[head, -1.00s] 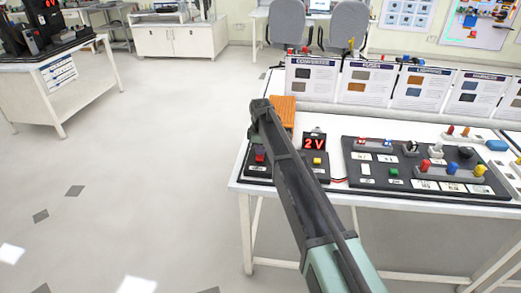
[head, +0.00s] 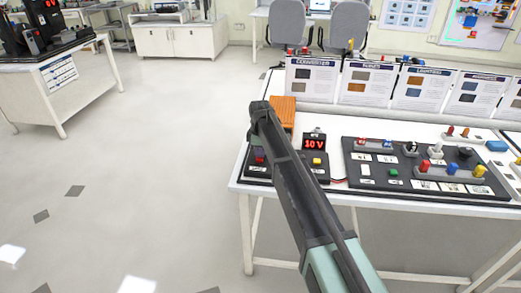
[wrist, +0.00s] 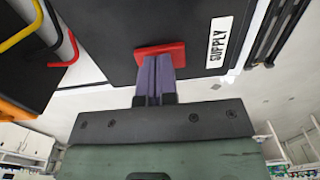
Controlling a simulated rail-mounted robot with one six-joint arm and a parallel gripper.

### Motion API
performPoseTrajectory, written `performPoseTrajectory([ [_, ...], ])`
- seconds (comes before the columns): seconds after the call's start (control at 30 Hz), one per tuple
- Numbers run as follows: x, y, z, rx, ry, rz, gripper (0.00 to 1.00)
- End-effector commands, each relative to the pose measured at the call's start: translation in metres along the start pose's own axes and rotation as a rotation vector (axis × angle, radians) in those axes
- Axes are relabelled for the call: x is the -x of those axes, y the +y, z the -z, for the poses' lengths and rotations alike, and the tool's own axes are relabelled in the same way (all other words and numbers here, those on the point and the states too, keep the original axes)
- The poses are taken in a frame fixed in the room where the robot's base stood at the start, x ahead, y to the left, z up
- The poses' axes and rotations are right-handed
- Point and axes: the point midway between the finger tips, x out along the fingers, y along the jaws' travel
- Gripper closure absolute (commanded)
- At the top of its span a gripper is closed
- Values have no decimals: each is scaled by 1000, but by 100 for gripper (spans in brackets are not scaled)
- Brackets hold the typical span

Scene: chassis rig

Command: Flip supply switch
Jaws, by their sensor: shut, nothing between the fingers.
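The red supply switch (wrist: 177,49) sits on a dark panel (wrist: 105,22) beside a white label reading SUPPLY (wrist: 219,43) in the wrist view. My gripper (wrist: 158,62) is shut and empty, its purple-grey fingertips at the switch's lower edge, apparently touching it. In the head view the switch shows as a small red patch (head: 260,160) left of my arm, partly covered. My fingers are hidden there behind the arm.
A yellow button (head: 317,161) lies below the display. A black board (head: 430,191) with switches and coloured knobs is to the right. An orange block (head: 283,104) and upright info cards (head: 312,82) stand behind. Floor to the left is clear.

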Motion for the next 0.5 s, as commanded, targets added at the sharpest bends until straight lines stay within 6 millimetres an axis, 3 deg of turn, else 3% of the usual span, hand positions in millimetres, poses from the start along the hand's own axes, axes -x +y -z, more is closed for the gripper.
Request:
performPoseTrajectory([
  [0.3, 2, 1, 0, 0, 0, -2, 100],
  [0.5, 28, 1, 0, -1, 0, -1, 100],
])
